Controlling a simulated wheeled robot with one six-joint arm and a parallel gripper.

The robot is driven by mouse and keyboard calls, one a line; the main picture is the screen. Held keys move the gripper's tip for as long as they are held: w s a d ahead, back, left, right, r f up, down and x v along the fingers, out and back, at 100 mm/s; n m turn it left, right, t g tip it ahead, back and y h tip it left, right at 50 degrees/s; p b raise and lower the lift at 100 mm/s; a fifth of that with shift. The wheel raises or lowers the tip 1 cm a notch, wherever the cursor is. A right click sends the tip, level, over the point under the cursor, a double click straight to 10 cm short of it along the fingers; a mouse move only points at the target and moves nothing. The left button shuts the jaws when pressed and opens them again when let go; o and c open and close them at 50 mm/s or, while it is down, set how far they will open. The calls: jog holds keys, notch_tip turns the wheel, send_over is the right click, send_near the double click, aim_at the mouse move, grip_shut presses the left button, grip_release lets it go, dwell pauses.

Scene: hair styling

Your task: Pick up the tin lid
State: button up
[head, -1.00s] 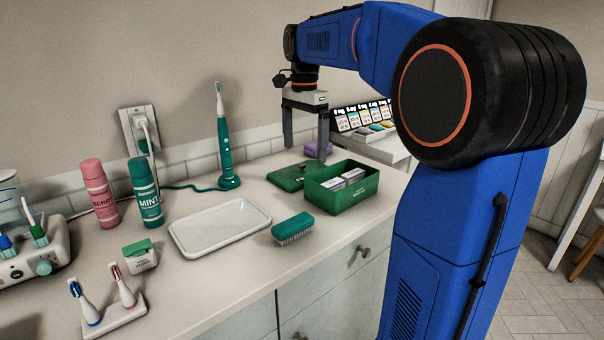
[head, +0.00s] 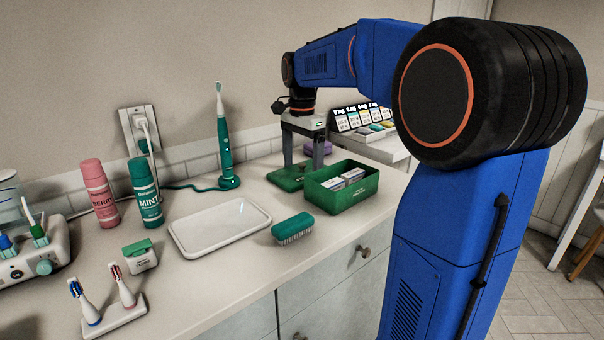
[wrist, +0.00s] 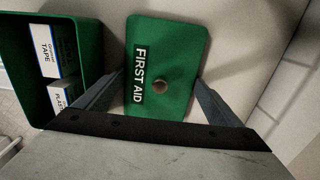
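The tin lid (head: 286,178) is a flat green plate lying on the counter beside the open green tin (head: 345,190). In the wrist view the lid (wrist: 168,62) shows white "FIRST AID" lettering and a small round brown knob (wrist: 160,87). My gripper (head: 303,168) is lowered over the lid, pointing down. In the wrist view its two fingers (wrist: 160,92) are spread wide, one on each side of the lid, with the knob between them. I cannot tell whether the fingertips touch the lid or counter.
The tin (wrist: 48,75) holds small white boxes and stands close to the left finger in the wrist view. A green brush (head: 293,228), a white tray (head: 220,228) and an upright electric toothbrush (head: 224,145) stand nearby. The wall runs behind the counter.

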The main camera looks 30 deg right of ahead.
jog(key=shift+c, duration=1.1)
